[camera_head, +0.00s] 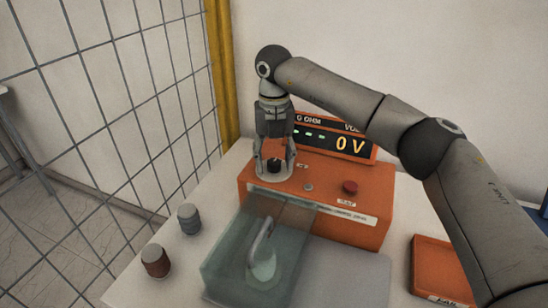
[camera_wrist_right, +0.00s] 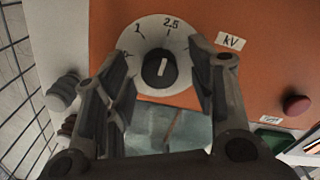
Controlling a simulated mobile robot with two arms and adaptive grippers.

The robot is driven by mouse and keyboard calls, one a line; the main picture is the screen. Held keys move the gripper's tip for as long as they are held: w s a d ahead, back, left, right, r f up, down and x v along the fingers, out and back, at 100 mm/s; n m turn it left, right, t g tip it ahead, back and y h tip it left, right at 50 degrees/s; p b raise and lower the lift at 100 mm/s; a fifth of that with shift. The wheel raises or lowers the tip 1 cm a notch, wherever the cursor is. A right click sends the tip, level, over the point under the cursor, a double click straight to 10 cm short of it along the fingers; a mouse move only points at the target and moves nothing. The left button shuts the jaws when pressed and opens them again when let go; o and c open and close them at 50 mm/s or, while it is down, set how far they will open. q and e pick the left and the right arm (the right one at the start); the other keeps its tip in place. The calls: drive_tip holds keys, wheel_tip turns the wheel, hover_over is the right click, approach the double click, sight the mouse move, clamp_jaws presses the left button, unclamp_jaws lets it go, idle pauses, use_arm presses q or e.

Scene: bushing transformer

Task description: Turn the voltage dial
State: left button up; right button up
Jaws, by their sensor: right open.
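The voltage dial is a black knob (camera_wrist_right: 160,70) on a white round scale plate (camera_wrist_right: 150,33) marked "1" and "2.5", with a "kV" label beside it. It sits on top of the orange tester (camera_head: 330,205), whose display (camera_head: 340,141) reads "0 V". In the head view the knob (camera_head: 273,165) shows between the fingers of my right gripper (camera_head: 274,168). My right gripper (camera_wrist_right: 162,85) is open, with one finger on each side of the knob. I cannot tell whether either finger touches it. My left gripper is in neither view.
A clear box (camera_head: 262,250) with a metal hook inside stands before the tester. A red button (camera_head: 350,187) is on the tester's top. Two small cylinders, grey (camera_head: 189,218) and brown (camera_head: 155,260), stand at the left. An orange tray (camera_head: 440,268) lies at right. A mesh fence (camera_head: 120,110) borders the left.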

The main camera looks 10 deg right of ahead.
sight(274, 162)
wheel_tip(274, 162, up, 12)
idle(0.4)
drive_tip(key=shift+f, duration=0.2)
